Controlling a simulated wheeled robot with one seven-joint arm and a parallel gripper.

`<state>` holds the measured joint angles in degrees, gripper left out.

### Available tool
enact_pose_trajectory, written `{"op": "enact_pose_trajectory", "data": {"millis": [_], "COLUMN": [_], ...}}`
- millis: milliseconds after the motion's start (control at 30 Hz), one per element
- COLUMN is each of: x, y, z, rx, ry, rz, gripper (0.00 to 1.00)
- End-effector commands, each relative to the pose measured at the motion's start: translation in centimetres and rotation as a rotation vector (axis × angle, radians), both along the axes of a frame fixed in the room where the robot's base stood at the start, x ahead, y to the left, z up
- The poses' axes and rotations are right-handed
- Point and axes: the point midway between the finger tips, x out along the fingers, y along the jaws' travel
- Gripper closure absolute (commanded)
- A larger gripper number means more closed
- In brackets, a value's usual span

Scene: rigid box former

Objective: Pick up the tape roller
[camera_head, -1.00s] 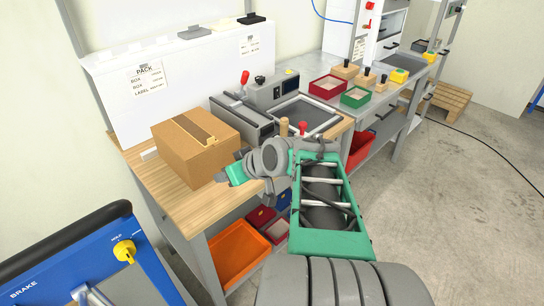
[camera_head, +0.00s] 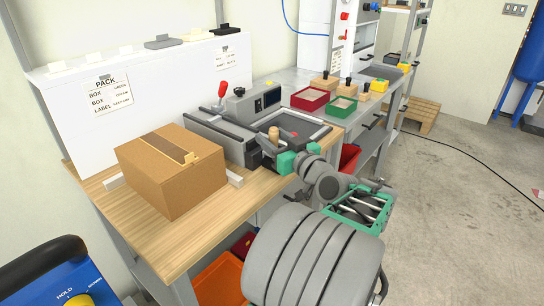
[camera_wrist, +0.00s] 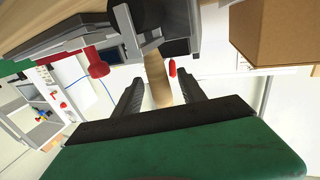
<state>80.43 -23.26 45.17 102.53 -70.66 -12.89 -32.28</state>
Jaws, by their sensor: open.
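The tape roller (camera_wrist: 157,72) shows a pale wooden handle with a grey bracket and a dark part at its base in the wrist view. In the head view its wooden handle (camera_head: 273,133) stands up beside the grey machine on the bench. My gripper (camera_wrist: 161,84) is open, with the handle between its two dark fingers in the wrist view. I see gaps on both sides of the handle. In the head view my gripper (camera_head: 268,146) is at the handle, and its green body and my arm hide the roller's lower part.
A closed, taped cardboard box (camera_head: 172,172) sits on the wooden bench (camera_head: 150,238) to the left. A grey machine (camera_head: 228,136) with a red-knobbed lever stands behind the gripper. Red (camera_head: 309,99) and green (camera_head: 341,107) trays lie farther right. Bare wood lies at the bench's front.

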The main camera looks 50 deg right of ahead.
Motion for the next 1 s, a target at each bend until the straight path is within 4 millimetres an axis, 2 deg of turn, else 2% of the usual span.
{"op": "enact_pose_trajectory", "data": {"millis": [33,133,367,900,1000], "x": [1.1,2.4,2.7,2.7,2.7], "y": [-0.1,-0.4,-0.6,-0.5,-0.5], "z": [0.2,0.1,0.1,0.1,0.0], "rx": [0.001,0.001,0.001,0.001,0.001], "ry": [0.0,0.001,0.001,0.001,0.001], "rz": [0.006,0.005,0.002,0.002,0.002], "gripper": [0.52,0.52,0.52,0.95,1.0]}}
